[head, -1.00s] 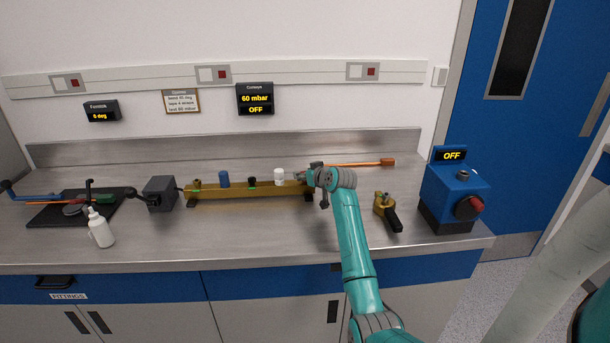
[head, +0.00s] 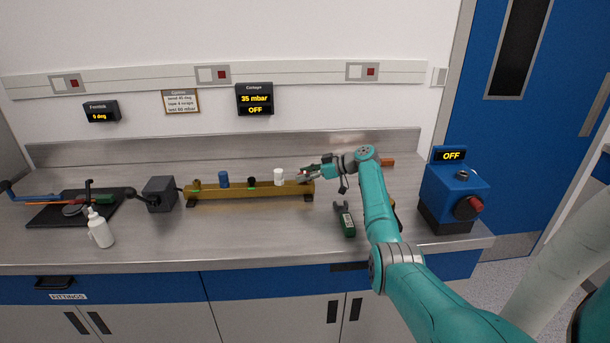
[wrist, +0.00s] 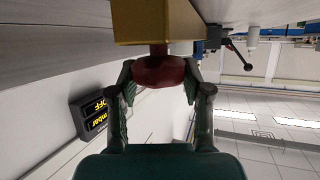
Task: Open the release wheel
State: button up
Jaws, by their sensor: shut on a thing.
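My gripper (head: 303,174) is at that end of the manifold. In the wrist view my gripper (wrist: 160,90) has its two green fingers on either side of the wheel, shut on it. The manifold's end (wrist: 160,20) fills the top of that view. In the head view the wheel is mostly hidden by the gripper. A wall display (head: 255,98) reads 35 mbar and OFF.
A green tool (head: 345,219) lies on the bench below my arm. A blue box with a red knob (head: 455,195) stands at the right. A white bottle (head: 100,228) and a grey block (head: 160,193) stand at the left. The front middle of the bench is clear.

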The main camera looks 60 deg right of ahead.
jog(key=shift+f+n+g+y, duration=0.15)
jog(key=shift+n+g+y, duration=0.55)
jog(key=shift+n+y, duration=0.4)
jog(key=o, duration=1.2)
jog(key=shift+v, duration=3.8)
